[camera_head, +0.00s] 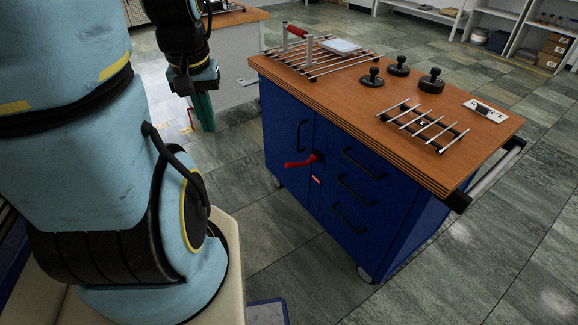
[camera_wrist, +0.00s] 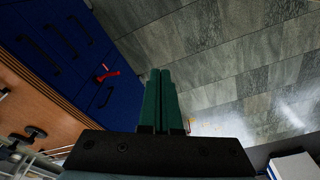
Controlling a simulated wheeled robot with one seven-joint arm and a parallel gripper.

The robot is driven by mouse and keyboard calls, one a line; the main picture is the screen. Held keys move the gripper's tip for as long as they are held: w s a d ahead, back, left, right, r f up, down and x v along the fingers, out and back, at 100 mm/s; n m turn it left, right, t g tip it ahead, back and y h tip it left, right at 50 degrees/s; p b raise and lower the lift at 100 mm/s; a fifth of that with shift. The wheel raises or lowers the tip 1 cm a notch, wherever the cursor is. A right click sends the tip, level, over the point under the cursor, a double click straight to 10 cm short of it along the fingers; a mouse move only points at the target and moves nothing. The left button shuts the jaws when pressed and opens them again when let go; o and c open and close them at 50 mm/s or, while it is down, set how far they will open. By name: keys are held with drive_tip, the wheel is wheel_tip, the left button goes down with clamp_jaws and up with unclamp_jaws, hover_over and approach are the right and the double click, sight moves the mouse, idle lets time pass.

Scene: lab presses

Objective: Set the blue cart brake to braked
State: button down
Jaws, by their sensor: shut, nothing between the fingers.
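The blue cart (camera_head: 378,225) with a wooden top stands right of my arm in the head view. A red lever handle (camera_head: 300,162) sticks out to the left from a dark pivot on its front, with a small red label (camera_head: 316,180) just below. The red lever (camera_wrist: 107,75) also shows left of the fingers in the wrist view, on the cart's blue front (camera_wrist: 60,40). My gripper (camera_head: 208,128) hangs left of the cart, fingers down, apart from the lever. Its green fingers (camera_wrist: 158,75) are together in the wrist view, with nothing between them.
On the cart top (camera_head: 470,160) are a wire rack (camera_head: 320,58), several black knobbed weights (camera_head: 398,66), a second rack (camera_head: 425,127) and a white plate with a black part (camera_head: 486,110). A push bar (camera_head: 496,170) is on the right end. Tiled floor (camera_head: 280,260) before the cart is clear.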

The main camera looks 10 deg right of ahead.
drive_tip(key=shift+w, duration=0.1)
drive_tip(key=w+d+f+m+y+b, duration=0.25)
drive_tip(key=f+m+b, duration=0.4)
drive_tip(key=f, duration=0.65)
drive_tip(key=w+d+f+m+t+y+b, duration=0.1)
drive_tip(key=d+f+m+y+b, duration=0.25)
drive_tip(key=f+m+b, duration=0.6)
drive_tip(key=w+d+f+m+y+b, duration=0.1)
drive_tip(key=d+f+m+y+b, duration=0.2)
drive_tip(key=f, duration=1.2)
drive_tip(key=w+d+f+m+t+b, duration=0.2)
drive_tip(key=d+f+m+t+b, duration=0.1)
drive_tip(key=d+m+t, duration=0.4)
drive_tip(key=w+d+f+m+t+h+b, duration=0.1)
drive_tip(key=w+d+f+m+t+b, duration=0.2)
drive_tip(key=d+m+t+b, duration=0.2)
drive_tip(key=d+m+t, duration=0.2)
drive_tip(key=d+m, duration=0.2)
drive_tip(key=shift+d+f, duration=0.3)
